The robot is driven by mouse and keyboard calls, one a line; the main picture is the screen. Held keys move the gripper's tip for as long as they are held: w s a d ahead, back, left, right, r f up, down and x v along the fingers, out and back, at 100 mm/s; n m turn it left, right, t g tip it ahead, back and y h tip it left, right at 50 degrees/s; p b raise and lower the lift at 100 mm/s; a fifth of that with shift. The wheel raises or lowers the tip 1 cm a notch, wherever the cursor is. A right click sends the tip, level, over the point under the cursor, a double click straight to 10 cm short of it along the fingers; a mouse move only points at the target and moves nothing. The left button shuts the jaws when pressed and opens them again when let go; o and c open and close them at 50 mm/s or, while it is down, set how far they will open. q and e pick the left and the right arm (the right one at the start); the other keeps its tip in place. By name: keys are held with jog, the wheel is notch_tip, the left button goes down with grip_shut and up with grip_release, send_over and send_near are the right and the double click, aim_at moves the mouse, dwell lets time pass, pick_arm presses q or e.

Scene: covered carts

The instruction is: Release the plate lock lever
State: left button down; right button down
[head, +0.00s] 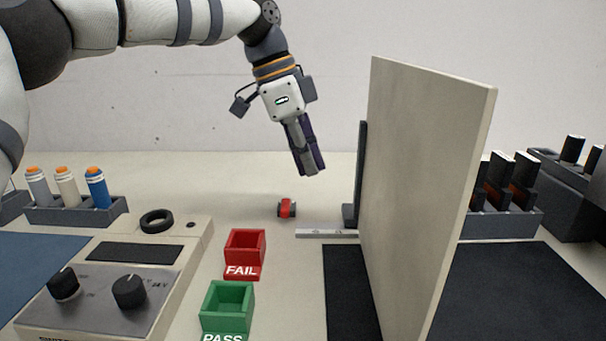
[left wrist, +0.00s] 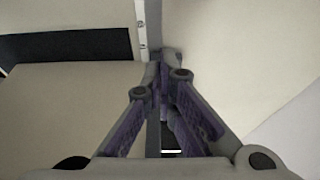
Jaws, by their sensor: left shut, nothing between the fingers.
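A tall beige plate (head: 425,190) stands upright right of the middle in the head view. A dark upright bracket (head: 361,170) is at its left far edge, and a flat metal strip (head: 325,233) lies at its foot. A small red and dark piece (head: 287,208) is on the table left of the bracket; I cannot tell whether it is the lock lever. My left gripper (head: 314,173) points down above the table, shut and empty, left of the plate and apart from it. In the left wrist view its closed fingers (left wrist: 170,65) are beside the metal strip (left wrist: 141,28). My right gripper is out of view.
A red FAIL bin (head: 245,249) and green PASS bin (head: 228,302) stand left of the plate. A control box (head: 120,285) with knobs and a bottle rack (head: 75,213) are farther left. Dark racks (head: 500,225) stand behind the plate at right.

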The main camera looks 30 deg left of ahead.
aim_at(286, 207)
pick_arm(q)
jog(key=x, duration=0.8)
jog(key=shift+s+a, duration=0.1)
jog(key=shift+a, duration=0.3)
jog(key=shift+s+a+r+p, duration=0.15)
jog(key=shift+s+a, duration=0.1)
jog(key=shift+a, duration=0.3)
jog(key=shift+s+a+r+p, duration=0.15)
jog(key=shift+s+a, duration=0.15)
jog(key=shift+a, duration=0.25)
jog(key=shift+s+a+f, duration=0.15)
jog(key=shift+a+f, duration=0.1)
jog(key=shift+a, duration=0.05)
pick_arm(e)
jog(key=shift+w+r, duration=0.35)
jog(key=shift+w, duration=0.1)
pick_arm(q)
jog(key=shift+f, duration=0.1)
